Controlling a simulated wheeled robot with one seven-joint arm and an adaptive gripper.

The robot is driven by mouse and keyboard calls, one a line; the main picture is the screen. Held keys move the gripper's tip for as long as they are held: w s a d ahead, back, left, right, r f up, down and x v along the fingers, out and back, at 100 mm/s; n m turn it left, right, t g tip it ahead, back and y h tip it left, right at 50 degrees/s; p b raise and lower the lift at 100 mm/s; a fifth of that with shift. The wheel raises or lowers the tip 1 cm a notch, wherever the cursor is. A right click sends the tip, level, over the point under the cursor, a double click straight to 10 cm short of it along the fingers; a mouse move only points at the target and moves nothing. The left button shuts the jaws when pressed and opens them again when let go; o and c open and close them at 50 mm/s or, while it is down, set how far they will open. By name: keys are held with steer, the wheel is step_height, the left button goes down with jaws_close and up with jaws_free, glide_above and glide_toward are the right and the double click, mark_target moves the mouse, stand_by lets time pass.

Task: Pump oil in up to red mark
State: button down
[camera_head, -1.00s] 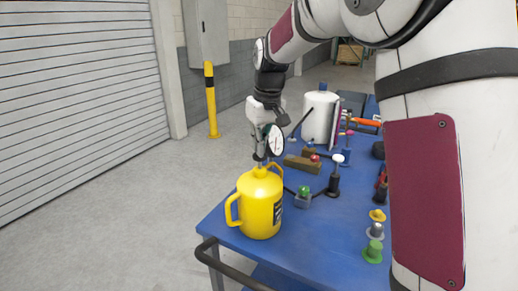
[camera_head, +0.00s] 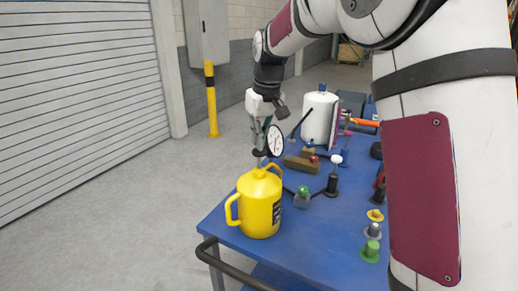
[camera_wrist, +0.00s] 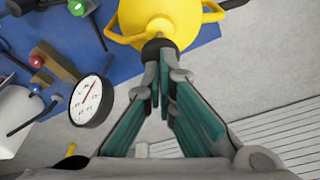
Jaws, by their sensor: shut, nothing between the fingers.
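A yellow oil can (camera_head: 259,208) with looped handles stands upright on the near left corner of the blue cart. Its top also shows in the wrist view (camera_wrist: 160,18). My gripper (camera_head: 259,160) points down just above the can's top. In the wrist view my gripper's fingers (camera_wrist: 160,82) are shut and empty, close to a dark round part (camera_wrist: 157,47) on the can's top; I cannot tell if they touch it. No oil level is visible.
The blue cart (camera_head: 296,240) carries a green knob (camera_head: 303,190), a red knob on a brown block (camera_head: 303,163), a black post with a white top (camera_head: 334,178) and a white tank (camera_head: 319,118). The grey floor left of the cart is free around a yellow post (camera_head: 211,100).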

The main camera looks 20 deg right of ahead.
steer(key=shift+f, duration=0.1)
steer(key=shift+f+b, duration=0.45)
steer(key=shift+f, duration=1.4)
steer(key=shift+r+p, duration=0.7)
steer(key=shift+r, duration=1.25)
steer(key=shift+r+p, duration=0.8)
steer(key=shift+r, duration=2.25)
